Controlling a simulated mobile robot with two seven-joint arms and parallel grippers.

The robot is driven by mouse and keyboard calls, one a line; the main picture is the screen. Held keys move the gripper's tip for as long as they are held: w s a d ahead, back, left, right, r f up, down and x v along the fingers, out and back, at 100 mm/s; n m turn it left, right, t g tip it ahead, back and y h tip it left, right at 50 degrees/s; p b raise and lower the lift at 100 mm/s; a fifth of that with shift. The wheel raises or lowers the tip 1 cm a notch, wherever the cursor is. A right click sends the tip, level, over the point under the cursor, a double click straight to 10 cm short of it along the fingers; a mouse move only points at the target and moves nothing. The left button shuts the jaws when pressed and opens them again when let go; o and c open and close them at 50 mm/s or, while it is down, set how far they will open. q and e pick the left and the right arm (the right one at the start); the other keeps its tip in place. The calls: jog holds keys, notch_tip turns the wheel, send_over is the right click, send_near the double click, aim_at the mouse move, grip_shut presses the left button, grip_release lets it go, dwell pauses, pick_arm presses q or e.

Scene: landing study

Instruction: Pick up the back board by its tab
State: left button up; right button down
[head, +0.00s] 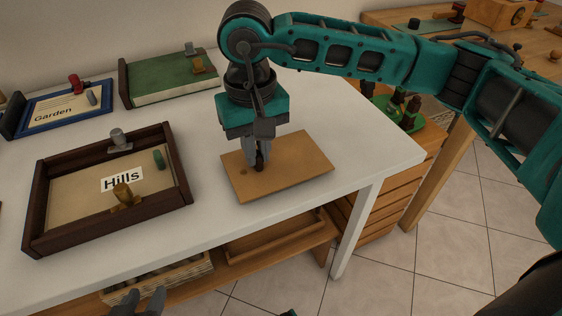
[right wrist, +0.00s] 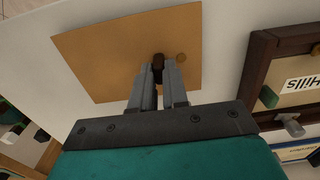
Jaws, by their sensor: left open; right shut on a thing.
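The back board (head: 293,173) is a flat tan panel that appears to lie on the white table near its right front edge. It also fills the upper middle of the right wrist view (right wrist: 110,55). My right gripper (head: 258,164) points down over the board and is shut on its small dark brown tab (right wrist: 157,68). The fingers hide part of the tab. My left gripper (head: 138,301) is open and empty at the bottom of the head view, low in front of the table and away from the board.
A dark wooden frame labelled Hills (head: 38,220) stands left of the board. A blue Garden frame (head: 62,104) and a green panel (head: 160,76) lie behind. Wooden trays (head: 285,238) sit on a shelf below. The white table (head: 365,150) is clear right of the board.

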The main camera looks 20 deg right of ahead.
jog(key=shift+r+p, duration=1.25)
jog(key=shift+r, duration=1.5)
